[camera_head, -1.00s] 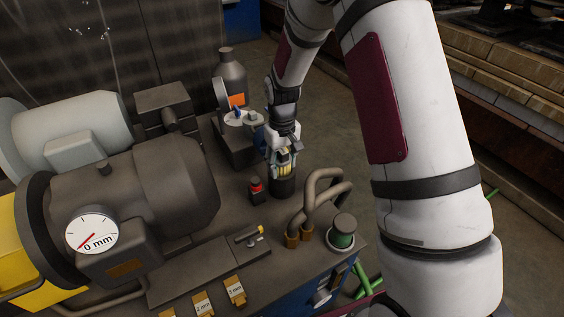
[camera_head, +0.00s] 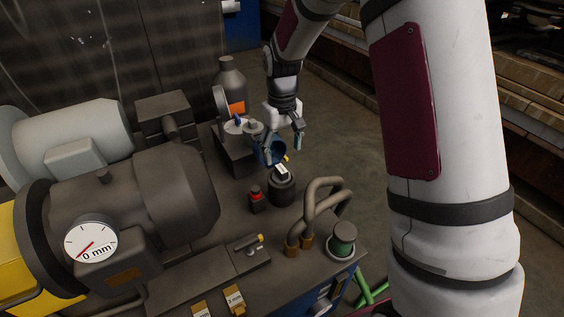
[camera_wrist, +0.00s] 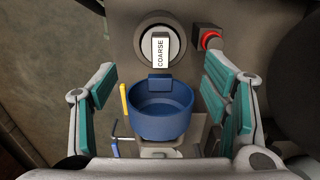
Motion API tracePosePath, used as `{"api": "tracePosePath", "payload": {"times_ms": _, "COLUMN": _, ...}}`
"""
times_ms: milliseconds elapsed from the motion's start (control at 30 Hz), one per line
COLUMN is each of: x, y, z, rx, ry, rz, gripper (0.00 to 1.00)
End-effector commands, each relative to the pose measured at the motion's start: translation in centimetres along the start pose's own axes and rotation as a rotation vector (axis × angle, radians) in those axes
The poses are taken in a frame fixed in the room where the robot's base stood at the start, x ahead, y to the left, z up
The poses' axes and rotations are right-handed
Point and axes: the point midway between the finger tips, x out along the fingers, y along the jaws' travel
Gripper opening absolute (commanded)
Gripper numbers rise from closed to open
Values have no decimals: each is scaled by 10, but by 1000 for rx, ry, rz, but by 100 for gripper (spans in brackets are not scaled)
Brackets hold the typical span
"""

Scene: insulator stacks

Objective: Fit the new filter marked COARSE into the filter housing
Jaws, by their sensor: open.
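A white tag marked COARSE (camera_wrist: 160,49) stands over a pale round top inside a dark cylinder (camera_wrist: 139,46) in the wrist view. In the head view the dark cylinder (camera_head: 282,192) stands upright on the bench, with the white tag (camera_head: 281,170) at its top. My gripper (camera_head: 283,147) is open above and behind it. In the wrist view its teal-padded fingers (camera_wrist: 169,93) are spread wide on either side of a blue cup (camera_wrist: 163,122), touching neither side. The cup looks empty; it also shows in the head view (camera_head: 268,153). The filter body is not clearly visible.
A red-topped button (camera_head: 256,192) is left of the dark cylinder. Bent pipes (camera_head: 322,205) and a green-banded jar (camera_head: 342,240) stand at the front right. A grey bottle (camera_head: 232,80) is behind. A yellow-ended lever (camera_wrist: 124,99) sits beside the blue cup.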

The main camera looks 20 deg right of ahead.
Motion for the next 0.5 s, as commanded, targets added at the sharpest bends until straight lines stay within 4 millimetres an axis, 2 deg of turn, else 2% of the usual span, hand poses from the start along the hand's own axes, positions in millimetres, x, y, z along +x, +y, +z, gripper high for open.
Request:
{"api": "tracePosePath", "payload": {"times_ms": 33, "x": -10, "y": 0, "z": -1, "rx": 0, "ry": 4, "rz": 1, "gripper": 69}}
{"api": "tracePosePath", "payload": {"times_ms": 200, "x": -28, "y": 0, "z": 0, "rx": 0, "ry": 2, "rz": 0, "gripper": 69}}
{"api": "tracePosePath", "payload": {"times_ms": 500, "x": -33, "y": 0, "z": 0, "rx": 0, "ry": 0, "rz": 0, "gripper": 69}}
